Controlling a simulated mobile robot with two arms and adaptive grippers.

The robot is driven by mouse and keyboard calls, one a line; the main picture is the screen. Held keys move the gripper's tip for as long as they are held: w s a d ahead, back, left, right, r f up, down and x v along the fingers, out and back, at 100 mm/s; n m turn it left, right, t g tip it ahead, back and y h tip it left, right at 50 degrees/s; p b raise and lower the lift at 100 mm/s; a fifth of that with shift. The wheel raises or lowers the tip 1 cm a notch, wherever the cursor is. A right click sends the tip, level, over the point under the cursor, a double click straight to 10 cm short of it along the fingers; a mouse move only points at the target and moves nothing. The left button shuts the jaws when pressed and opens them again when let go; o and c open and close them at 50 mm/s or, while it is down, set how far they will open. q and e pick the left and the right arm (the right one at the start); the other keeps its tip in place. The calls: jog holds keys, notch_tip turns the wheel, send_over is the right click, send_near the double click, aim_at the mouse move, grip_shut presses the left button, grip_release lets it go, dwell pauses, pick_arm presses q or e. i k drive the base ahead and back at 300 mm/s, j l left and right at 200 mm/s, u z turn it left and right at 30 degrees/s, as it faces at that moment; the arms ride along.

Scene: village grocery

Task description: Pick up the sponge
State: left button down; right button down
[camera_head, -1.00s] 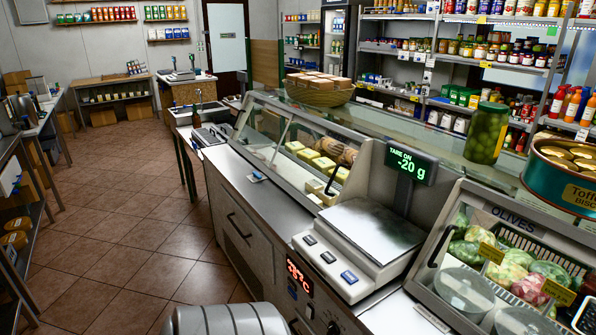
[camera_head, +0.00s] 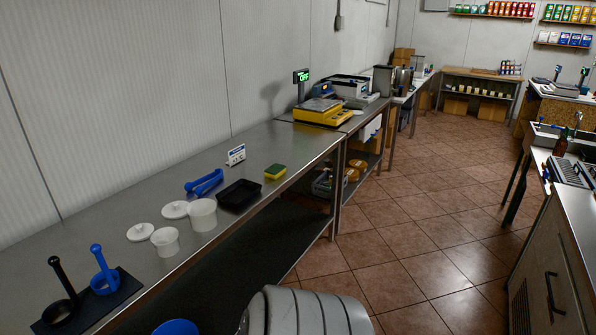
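The sponge (camera_head: 275,171) is a small yellow and green block. It lies on the steel counter (camera_head: 120,205) near its front edge, just right of a black tray (camera_head: 239,194). Neither of my grippers is in view. Nothing touches the sponge, and it is fully visible.
White tubs (camera_head: 202,214) and lids (camera_head: 140,232) stand to the left. A yellow scale (camera_head: 323,111) stands farther along. The tiled floor (camera_head: 400,215) right of the counter is clear.

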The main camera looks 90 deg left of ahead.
aim_at(277, 170)
jog(key=u, duration=2.95)
jog(key=z, duration=3.15)
jog(key=u, duration=3.3)
